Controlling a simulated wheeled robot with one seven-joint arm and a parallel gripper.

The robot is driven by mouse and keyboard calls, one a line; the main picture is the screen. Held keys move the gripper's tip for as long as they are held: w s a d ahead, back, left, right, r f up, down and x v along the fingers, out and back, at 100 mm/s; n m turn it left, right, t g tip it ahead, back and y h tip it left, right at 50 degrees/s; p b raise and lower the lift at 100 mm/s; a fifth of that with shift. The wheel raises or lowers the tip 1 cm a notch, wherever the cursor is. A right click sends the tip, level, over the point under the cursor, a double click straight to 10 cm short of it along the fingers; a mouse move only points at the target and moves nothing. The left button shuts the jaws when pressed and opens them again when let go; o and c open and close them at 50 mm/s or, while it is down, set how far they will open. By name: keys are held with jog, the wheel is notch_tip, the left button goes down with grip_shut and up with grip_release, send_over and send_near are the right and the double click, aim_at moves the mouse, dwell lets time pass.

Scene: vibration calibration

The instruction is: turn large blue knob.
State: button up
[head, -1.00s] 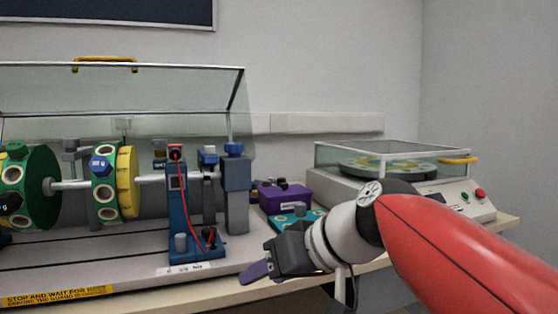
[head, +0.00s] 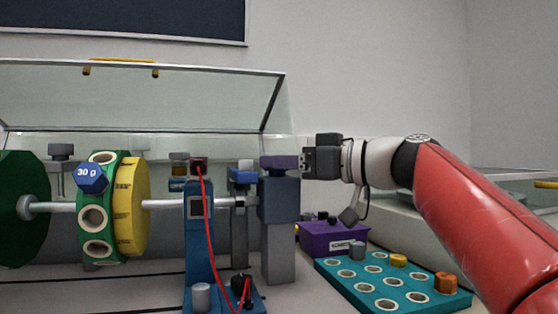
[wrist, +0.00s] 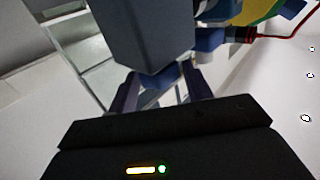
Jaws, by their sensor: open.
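The large blue knob sits on top of the blue-grey bearing block (head: 280,198) at the right end of the shaft. In the head view my gripper (head: 280,162) reaches in from the right, level, and its purple fingers cover the knob. In the wrist view a blue part of the knob (wrist: 161,76) shows between my two open fingers, below the large block. I cannot tell whether either finger touches it. A smaller blue knob (head: 243,175) tops the post just left of the block.
A glass guard (head: 150,98) with a yellow handle stands raised behind the shaft. A blue stand (head: 200,240) with a red cable is left of the block. A purple box (head: 335,238) and teal tray (head: 395,290) lie below my arm.

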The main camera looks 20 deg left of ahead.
jog(key=shift+x, duration=0.85)
jog(key=c, duration=0.7)
jog(key=shift+g, duration=0.5)
jog(key=n+g+p, duration=0.1)
jog(key=g, duration=0.1)
jog(key=n+g+p, duration=0.2)
jog(key=shift+w+r+n+g+y, duration=0.1)
jog(key=shift+r+n+g+y, duration=0.1)
jog(key=shift+n+g+y, duration=0.1)
jog(key=shift+f+n+g+p, duration=0.1)
jog(key=shift+n+g+p, duration=1.05)
jog(key=shift+g, duration=0.55)
jog(key=shift+f+g+h, duration=0.1)
jog(key=shift+g+h, duration=0.2)
jog(key=shift+h, duration=0.1)
jog(key=o, duration=0.7)
